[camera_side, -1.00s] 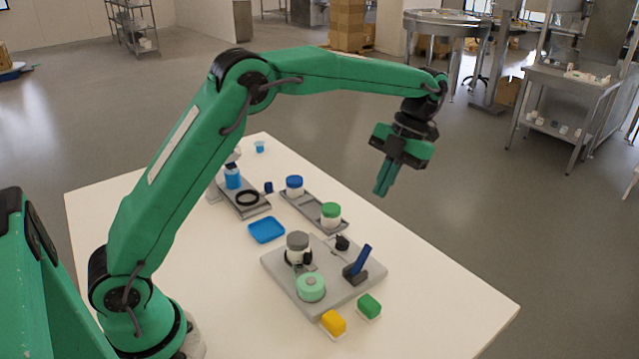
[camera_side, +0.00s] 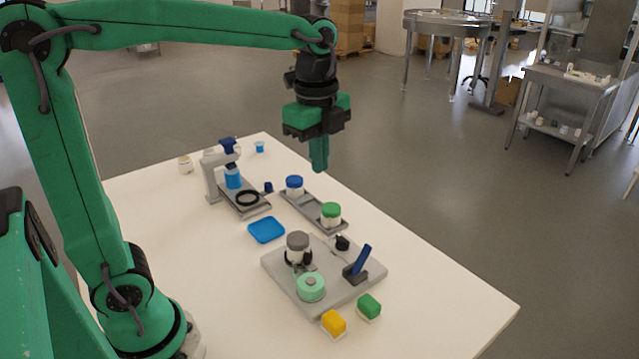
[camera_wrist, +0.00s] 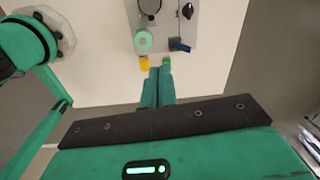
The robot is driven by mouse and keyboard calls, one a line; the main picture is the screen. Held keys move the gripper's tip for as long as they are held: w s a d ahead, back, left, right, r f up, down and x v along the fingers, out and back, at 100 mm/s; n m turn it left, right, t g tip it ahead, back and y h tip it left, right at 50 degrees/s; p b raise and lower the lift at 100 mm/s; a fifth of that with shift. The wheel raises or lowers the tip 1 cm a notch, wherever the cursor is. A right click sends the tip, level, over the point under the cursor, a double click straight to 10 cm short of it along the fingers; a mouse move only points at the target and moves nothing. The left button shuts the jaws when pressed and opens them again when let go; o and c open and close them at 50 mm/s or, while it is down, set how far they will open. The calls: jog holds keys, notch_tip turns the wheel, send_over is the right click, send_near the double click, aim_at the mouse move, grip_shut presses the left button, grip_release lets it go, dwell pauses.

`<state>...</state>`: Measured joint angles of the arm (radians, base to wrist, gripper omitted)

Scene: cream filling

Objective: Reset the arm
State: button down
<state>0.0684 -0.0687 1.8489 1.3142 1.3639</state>
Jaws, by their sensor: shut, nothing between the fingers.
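My gripper (camera_side: 319,155) hangs in the air above the far right edge of the white table (camera_side: 190,255), pointing down. Its green fingers are closed together with nothing between them. It also shows in the wrist view (camera_wrist: 160,82), fingers together. Below it on the table is a grey tray (camera_side: 325,224) with a blue-lidded jar (camera_side: 294,186) and a green-lidded jar (camera_side: 330,215). My gripper touches none of these.
A grey plate (camera_side: 280,262) carries a grey-topped jar (camera_side: 298,247), a mint disc (camera_side: 311,287) and a blue lever (camera_side: 362,259). Yellow (camera_side: 333,323) and green (camera_side: 369,306) blocks lie in front. A blue dish (camera_side: 266,230) and a dispenser stand (camera_side: 211,178) are further left.

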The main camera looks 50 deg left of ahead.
jog(key=s+a+f+n+t, duration=0.1)
jog(key=s+f+n+t, duration=0.1)
jog(key=s+n, duration=0.4)
jog(key=s+a+f+n+t, duration=0.1)
jog(key=s+f+n+t, duration=0.1)
jog(key=s+n, duration=0.5)
jog(key=shift+a+n+t, duration=0.2)
jog(key=shift+n+t, duration=0.3)
jog(key=shift+n, duration=1.2)
